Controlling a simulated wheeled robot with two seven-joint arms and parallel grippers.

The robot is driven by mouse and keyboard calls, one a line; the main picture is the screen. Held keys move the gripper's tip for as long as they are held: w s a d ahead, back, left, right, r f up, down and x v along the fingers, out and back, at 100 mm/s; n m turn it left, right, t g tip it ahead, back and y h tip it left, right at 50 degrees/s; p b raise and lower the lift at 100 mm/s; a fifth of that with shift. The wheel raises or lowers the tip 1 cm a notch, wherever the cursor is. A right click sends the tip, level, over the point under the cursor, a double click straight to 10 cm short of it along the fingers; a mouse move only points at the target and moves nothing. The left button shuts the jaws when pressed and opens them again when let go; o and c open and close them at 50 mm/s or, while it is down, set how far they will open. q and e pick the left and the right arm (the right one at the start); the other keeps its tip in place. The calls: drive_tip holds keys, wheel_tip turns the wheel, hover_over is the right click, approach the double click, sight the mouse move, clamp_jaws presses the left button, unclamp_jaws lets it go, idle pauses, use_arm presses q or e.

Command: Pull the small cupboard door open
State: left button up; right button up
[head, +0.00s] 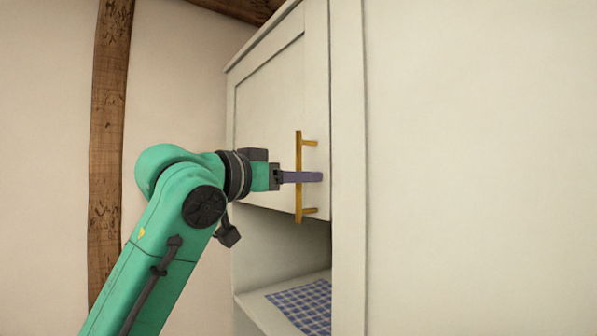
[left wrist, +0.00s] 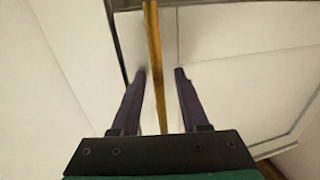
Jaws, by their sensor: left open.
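The small cupboard door (head: 268,110) is a cream panel and looks shut in its frame. A vertical brass bar handle (head: 298,150) stands off its right side on two posts. My left gripper (head: 318,177) is at the handle, with its fingers pointing right across the bar in the head view. In the left wrist view the handle (left wrist: 153,50) runs between the two open dark fingers (left wrist: 161,72), with a gap on each side. The fingertips are close to the door face; whether they touch it I cannot tell. My right gripper is in neither view.
Below the door is an open shelf (head: 255,303) with a blue checked cloth (head: 303,304) on it. A cream side panel (head: 349,200) stands right of the door. A wooden post (head: 108,130) runs up the wall at left.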

use_arm(q)
drive_tip(key=shift+s, duration=0.1)
clamp_jaws()
idle(1.2)
